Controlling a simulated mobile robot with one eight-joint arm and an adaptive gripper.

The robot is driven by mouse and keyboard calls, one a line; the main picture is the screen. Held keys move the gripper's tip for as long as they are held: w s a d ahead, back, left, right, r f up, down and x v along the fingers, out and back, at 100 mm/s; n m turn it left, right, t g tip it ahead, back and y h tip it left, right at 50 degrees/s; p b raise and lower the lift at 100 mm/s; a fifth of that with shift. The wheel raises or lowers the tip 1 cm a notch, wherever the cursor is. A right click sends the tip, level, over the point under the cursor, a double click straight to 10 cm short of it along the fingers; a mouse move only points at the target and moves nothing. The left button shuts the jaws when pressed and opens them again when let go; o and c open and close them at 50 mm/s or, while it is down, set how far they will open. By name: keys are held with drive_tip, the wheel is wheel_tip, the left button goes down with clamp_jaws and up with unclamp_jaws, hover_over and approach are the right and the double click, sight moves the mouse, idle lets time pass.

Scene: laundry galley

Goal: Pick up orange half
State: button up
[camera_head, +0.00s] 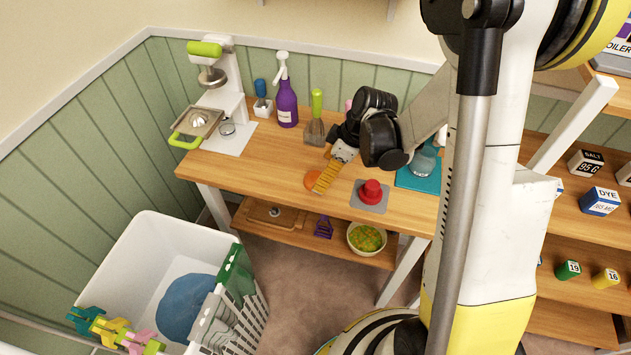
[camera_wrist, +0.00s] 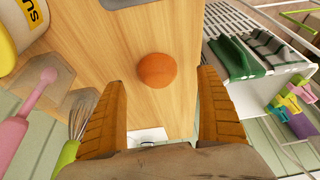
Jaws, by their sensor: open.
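The orange half (camera_wrist: 157,71) lies on the wooden worktop (camera_wrist: 185,95), rounded side up. In the wrist view it sits ahead of and between my fingertips, with space on both sides and no contact visible. In the head view only part of the orange half (camera_head: 311,180) shows, just left of my fingers. My gripper (camera_wrist: 162,82) is open and empty, its two ribbed yellow-brown fingers spread apart. In the head view my gripper (camera_head: 327,179) points down over the worktop beside the orange half.
A red button on a grey plate (camera_head: 371,194) is right of my gripper. A green-handled tool (camera_head: 316,118), a purple spray bottle (camera_head: 286,100) and a press (camera_head: 212,85) stand behind and left. A laundry basket (camera_head: 150,243) stands front left. Worktop left of the orange half is clear.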

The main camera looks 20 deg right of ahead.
sight(317, 178)
drive_tip(key=b+x, duration=0.1)
drive_tip(key=x, duration=0.2)
drive_tip(key=b+x, duration=0.1)
drive_tip(key=x, duration=0.1)
drive_tip(key=shift+w+b, duration=0.3)
drive_tip(key=shift+w, duration=0.1)
drive_tip(key=shift+r, duration=0.1)
drive_tip(key=shift+s, duration=0.1)
drive_tip(key=c, duration=1.3)
